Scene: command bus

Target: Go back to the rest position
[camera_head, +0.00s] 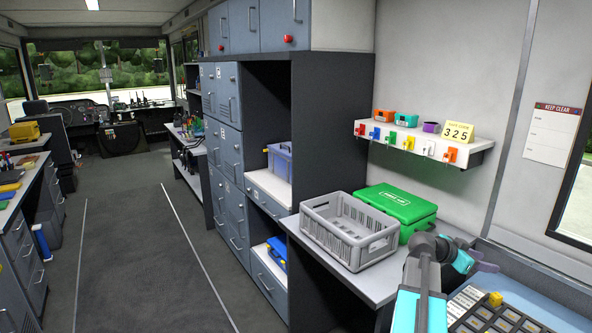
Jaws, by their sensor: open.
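My arm reaches up from the bottom right of the head view. My gripper (487,262) is at its end, small and dark, just past the teal wrist. It is open, and nothing shows between its fingers. It is to the right of the green first-aid box (396,207) and the grey crate (330,243), and above the keypad panel (490,318). The fingertips are partly hard to make out against the dark and grey background.
The grey crate stands on a counter (377,282). Above it, a wall shelf (400,146) holds coloured items, hanging keys and a yellow "325" sign (458,132). The aisle floor (130,260) at left is clear.

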